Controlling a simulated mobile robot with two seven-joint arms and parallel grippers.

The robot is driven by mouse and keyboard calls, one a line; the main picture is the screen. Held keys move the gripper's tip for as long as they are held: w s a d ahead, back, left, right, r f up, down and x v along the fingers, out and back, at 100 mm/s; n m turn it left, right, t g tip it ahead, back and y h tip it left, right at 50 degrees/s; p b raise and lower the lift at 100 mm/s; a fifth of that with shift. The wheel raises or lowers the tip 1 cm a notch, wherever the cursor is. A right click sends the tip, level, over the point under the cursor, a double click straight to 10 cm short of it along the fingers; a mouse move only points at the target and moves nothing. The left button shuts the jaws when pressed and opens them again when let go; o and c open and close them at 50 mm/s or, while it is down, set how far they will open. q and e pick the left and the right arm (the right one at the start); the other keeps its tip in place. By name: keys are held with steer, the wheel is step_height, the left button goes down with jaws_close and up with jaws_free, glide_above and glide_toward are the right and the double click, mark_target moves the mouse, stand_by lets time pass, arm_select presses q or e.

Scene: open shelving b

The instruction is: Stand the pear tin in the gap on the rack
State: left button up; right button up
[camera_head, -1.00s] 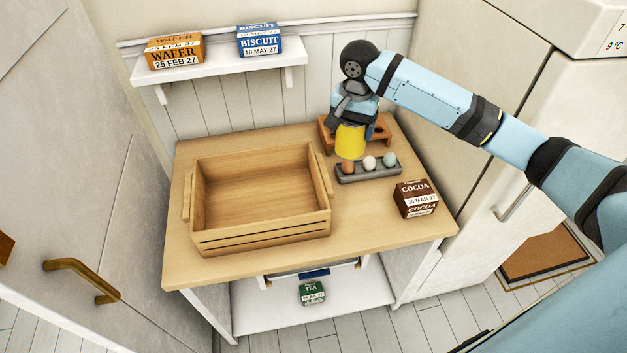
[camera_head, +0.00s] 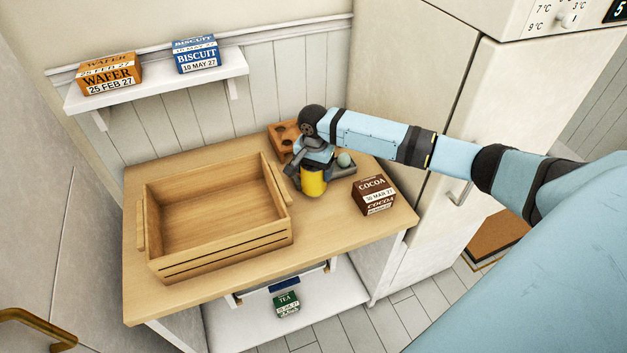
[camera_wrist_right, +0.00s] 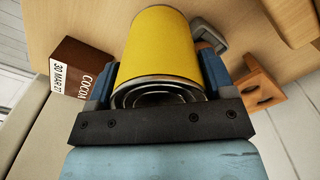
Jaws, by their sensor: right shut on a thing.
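A plain yellow tin (camera_head: 313,183), its label not visible, is in my right gripper (camera_head: 311,172) over the right half of the table. In the right wrist view the tin (camera_wrist_right: 158,45) lies between the two dark blue fingers (camera_wrist_right: 158,78), its ringed metal end facing the camera. The gripper is shut on it. I cannot tell whether the tin touches the table or hangs above it. The brown wooden rack (camera_head: 281,135) with round holes stands at the back, behind the gripper, partly hidden by it; its end shows in the wrist view (camera_wrist_right: 264,92). My left gripper is not in view.
A cocoa box (camera_head: 374,196) stands to the right. A large wooden crate (camera_head: 225,248) fills the table's left. A wall shelf (camera_head: 155,82) holds wafer and biscuit boxes.

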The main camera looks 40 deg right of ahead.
mark_target(314, 181)
steer(key=shift+f, duration=2.25)
steer(key=o, duration=1.2)
steer(key=shift+f, duration=0.15)
